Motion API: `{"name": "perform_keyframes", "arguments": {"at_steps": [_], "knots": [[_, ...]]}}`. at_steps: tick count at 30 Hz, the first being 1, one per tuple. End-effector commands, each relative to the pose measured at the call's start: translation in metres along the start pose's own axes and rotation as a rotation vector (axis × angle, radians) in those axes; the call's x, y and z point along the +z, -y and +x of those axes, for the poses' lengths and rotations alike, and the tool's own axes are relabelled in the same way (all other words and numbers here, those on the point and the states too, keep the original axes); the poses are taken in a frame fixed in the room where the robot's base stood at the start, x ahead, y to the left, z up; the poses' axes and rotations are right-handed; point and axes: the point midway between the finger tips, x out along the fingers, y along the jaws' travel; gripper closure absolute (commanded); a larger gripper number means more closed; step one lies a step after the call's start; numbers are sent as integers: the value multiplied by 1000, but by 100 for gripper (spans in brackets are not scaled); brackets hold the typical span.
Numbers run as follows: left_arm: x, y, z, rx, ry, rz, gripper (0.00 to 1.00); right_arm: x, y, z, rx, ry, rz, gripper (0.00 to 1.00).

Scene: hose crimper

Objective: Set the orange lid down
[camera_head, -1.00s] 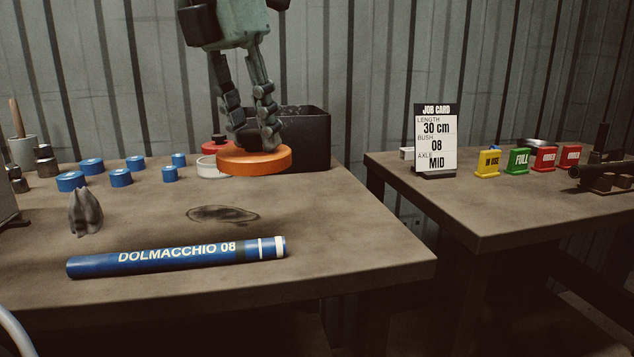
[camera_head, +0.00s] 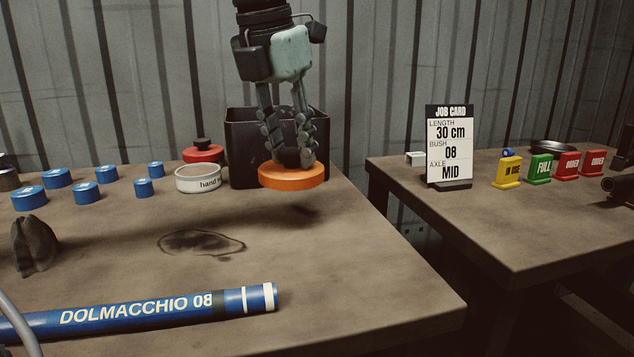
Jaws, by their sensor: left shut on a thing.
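The orange lid (camera_head: 292,178) is a flat round disc, held about level above the near-left table. A dark shadow lies on the table below it, and there seems to be a gap between them. My left gripper (camera_head: 290,155) comes down from above and is shut on the lid at its top middle. The fingers hide part of the lid's top. A white round tin (camera_head: 197,180) with "hand" lettering stands on the table just left of the lid. My right gripper is not in view.
A black bin (camera_head: 243,150) stands right behind the lid. A red lid with a dark knob (camera_head: 203,153), several blue caps (camera_head: 86,192), a grey lump (camera_head: 33,246) and a blue hose (camera_head: 150,310) are leftward. Bare table (camera_head: 340,260) lies in front. A job card (camera_head: 450,150) stands on the right table.

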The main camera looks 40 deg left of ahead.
Motion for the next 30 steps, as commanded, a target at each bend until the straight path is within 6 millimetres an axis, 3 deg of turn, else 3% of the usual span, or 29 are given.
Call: {"name": "perform_keyframes", "arguments": {"at_steps": [3, 9, 21, 30], "knots": [[18, 8, 21, 1, -5, -1, 92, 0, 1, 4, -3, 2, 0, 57], [35, 15, 39, 1, -1, -1, 92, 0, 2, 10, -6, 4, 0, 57], [25, 15, 79, -1, 0, -2, 92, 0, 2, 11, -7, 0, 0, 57], [25, 15, 80, 0, 2, -2, 92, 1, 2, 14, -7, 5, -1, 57]]}}
